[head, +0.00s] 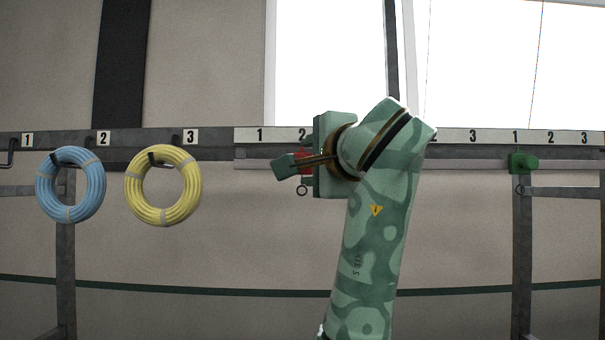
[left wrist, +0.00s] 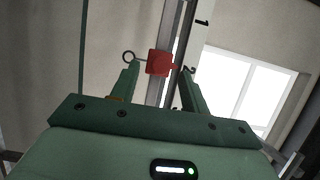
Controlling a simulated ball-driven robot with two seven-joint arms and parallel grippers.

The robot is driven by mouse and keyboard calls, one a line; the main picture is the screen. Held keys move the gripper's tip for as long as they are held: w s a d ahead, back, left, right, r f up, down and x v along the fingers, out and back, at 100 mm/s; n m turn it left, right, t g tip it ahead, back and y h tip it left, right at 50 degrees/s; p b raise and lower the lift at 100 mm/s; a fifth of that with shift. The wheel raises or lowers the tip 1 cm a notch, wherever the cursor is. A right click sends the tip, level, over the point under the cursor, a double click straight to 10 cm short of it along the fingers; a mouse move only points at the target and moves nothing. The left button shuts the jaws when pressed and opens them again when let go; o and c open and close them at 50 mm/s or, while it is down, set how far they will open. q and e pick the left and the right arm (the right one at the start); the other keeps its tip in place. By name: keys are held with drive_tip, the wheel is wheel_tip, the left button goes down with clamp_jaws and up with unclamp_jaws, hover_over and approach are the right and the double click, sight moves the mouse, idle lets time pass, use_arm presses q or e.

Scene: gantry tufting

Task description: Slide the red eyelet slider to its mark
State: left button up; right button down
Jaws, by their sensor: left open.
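The red eyelet slider (head: 304,160) sits on the rail below the white number strip, near its first 2, mostly hidden by my left gripper (head: 296,162). Its small dark eyelet ring hangs just below. In the left wrist view the red block (left wrist: 158,63) lies between the fingertips of my left gripper (left wrist: 159,71), with the ring to its left. The jaws are open around it; I cannot tell whether either finger touches it. The strip's middle numbers are hidden behind my arm. My right gripper is not in view.
A blue hose coil (head: 71,185) and a yellow hose coil (head: 163,186) hang on hooks at the left. A green slider (head: 522,162) with a ring sits on the rail (head: 465,164) at the right. The rail between my arm and the green slider looks clear.

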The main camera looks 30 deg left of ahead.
use_arm(q)
drive_tip(key=b+v, duration=0.3)
drive_tip(key=v, duration=0.8)
drive_tip(key=shift+d, duration=0.4)
